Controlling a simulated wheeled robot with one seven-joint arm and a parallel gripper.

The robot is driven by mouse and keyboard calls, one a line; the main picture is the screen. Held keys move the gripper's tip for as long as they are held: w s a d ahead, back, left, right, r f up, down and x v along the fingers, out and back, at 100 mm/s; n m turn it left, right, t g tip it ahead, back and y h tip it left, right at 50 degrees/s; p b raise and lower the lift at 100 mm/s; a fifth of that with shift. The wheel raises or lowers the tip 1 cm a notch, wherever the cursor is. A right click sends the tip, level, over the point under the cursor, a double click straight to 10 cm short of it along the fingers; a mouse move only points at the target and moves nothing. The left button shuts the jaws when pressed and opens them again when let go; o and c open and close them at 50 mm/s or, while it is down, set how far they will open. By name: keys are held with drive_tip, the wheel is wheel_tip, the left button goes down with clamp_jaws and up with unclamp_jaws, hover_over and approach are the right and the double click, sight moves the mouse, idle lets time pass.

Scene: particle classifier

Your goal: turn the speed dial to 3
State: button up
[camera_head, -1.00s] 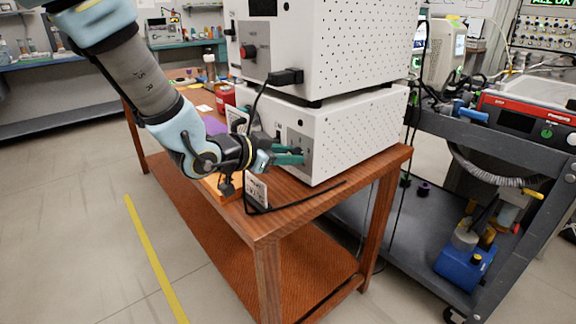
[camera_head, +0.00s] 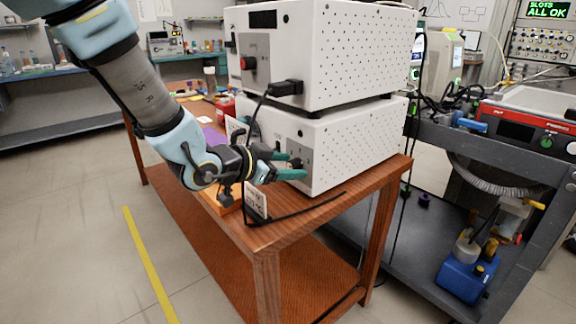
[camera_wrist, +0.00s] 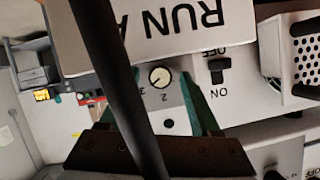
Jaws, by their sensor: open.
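The speed dial (camera_wrist: 159,77) is a small pale round knob with a dark rim, on a light panel in the wrist view. The numerals 2 and 3 show beside it; its pointer is too small to read surely. My gripper (camera_wrist: 160,98) is open, with teal fingers on either side of the dial and a gap around it. A black cable crosses in front and partly hides the left finger. In the head view my gripper (camera_head: 288,164) is at the front of the lower white box (camera_head: 350,145); the dial is not seen there.
An ON/OFF switch (camera_wrist: 217,70) sits right of the dial, and a large RUN plate (camera_wrist: 150,30) lies above it in the wrist view. An upper white box (camera_head: 340,55) stands on the lower one. A black cable and a small sign (camera_head: 256,201) are close to my gripper.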

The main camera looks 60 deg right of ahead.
drive_tip(key=v, duration=1)
drive_tip(key=shift+a, duration=0.35)
drive_tip(key=shift+w+r, duration=0.1)
drive_tip(key=shift+r, duration=0.05)
